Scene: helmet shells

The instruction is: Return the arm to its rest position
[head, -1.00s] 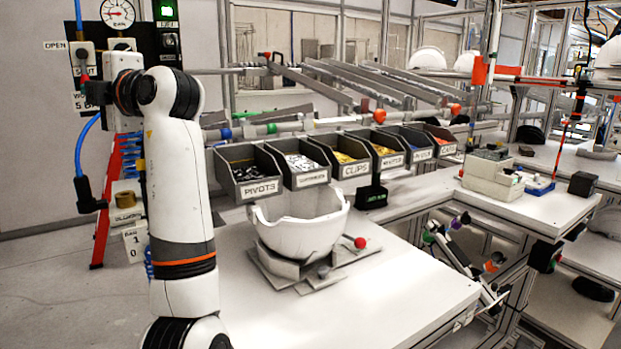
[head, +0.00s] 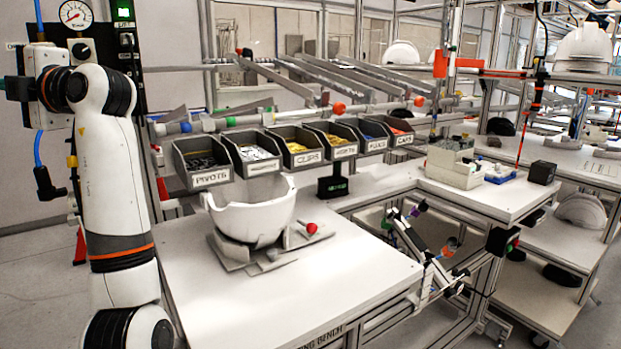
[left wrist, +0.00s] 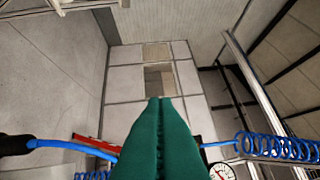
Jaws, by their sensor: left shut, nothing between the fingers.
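My left arm (head: 105,190) stands upright at the left of the head view, bent at the top toward the left edge. My left gripper (head: 17,88) is small at that edge in front of the wall panel. In the left wrist view its green fingers (left wrist: 160,101) are pressed together with nothing between them. They point at pale wall or ceiling panels, clear of any object. My right gripper is in neither view.
A white helmet shell (head: 250,212) sits on a grey stand on the bench (head: 290,290), right of my arm. Labelled bins (head: 210,179) line the bench's back. A gauge (head: 76,14) and blue coiled hose (left wrist: 275,147) are close to my left gripper.

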